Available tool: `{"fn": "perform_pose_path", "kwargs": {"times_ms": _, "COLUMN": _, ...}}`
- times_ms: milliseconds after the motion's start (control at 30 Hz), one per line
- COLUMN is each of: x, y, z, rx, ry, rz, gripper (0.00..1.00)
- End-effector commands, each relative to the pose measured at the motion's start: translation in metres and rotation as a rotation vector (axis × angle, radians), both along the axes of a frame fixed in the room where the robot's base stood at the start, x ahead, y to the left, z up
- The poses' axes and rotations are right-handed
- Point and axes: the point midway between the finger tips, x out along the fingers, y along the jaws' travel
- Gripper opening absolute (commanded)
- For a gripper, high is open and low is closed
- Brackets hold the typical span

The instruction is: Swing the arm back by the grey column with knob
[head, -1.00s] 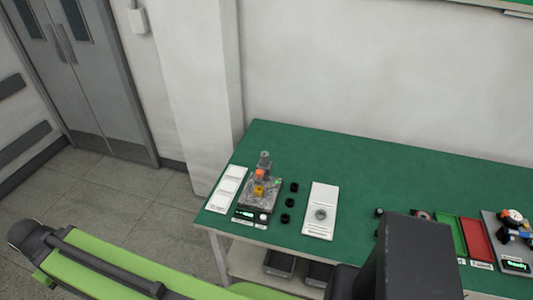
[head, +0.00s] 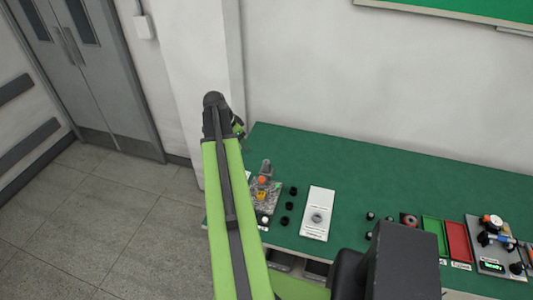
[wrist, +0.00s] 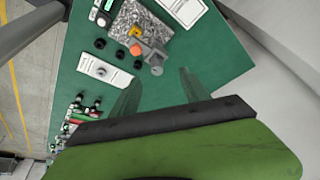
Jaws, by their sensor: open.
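The grey column with knob (head: 266,167) stands at the back of a mottled grey plate (head: 272,199) near the bench's left end. In the wrist view the column (wrist: 154,59) shows from above, beside an orange-topped piece (wrist: 135,49). My gripper (wrist: 160,88) is open, its two fingers apart with only green bench top visible between them. The fingers point toward the column but appear apart from it. In the head view my arm stretches up along the bench's left end, left of the column, and covers part of the plate's left side; the fingertips cannot be made out there.
A white panel with a round grey part (head: 317,218) lies right of the plate, with several black rings (head: 289,206) between. Green and red trays (head: 457,240) stand farther right. A wall pillar rises behind the bench's left end. The back of the bench (head: 380,180) is clear.

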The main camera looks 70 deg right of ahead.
Motion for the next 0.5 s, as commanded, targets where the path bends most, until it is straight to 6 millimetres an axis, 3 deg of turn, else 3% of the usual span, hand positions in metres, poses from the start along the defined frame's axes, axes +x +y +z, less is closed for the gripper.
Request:
{"fn": "perform_pose_path", "kwargs": {"times_ms": 33, "x": -0.017, "y": -0.013, "z": 0.008, "rx": -0.014, "ry": -0.003, "rz": -0.058, "gripper": 0.54}}
{"fn": "perform_pose_path", "kwargs": {"times_ms": 133, "x": -0.033, "y": -0.023, "z": 0.009, "rx": -0.031, "ry": -0.005, "rz": -0.114, "gripper": 0.54}}
{"fn": "perform_pose_path", "kwargs": {"times_ms": 367, "x": -0.035, "y": -0.025, "z": 0.001, "rx": -0.033, "ry": -0.006, "rz": -0.119, "gripper": 0.54}}
{"fn": "perform_pose_path", "kwargs": {"times_ms": 500, "x": -0.038, "y": -0.029, "z": -0.016, "rx": -0.032, "ry": -0.007, "rz": -0.118, "gripper": 0.54}}
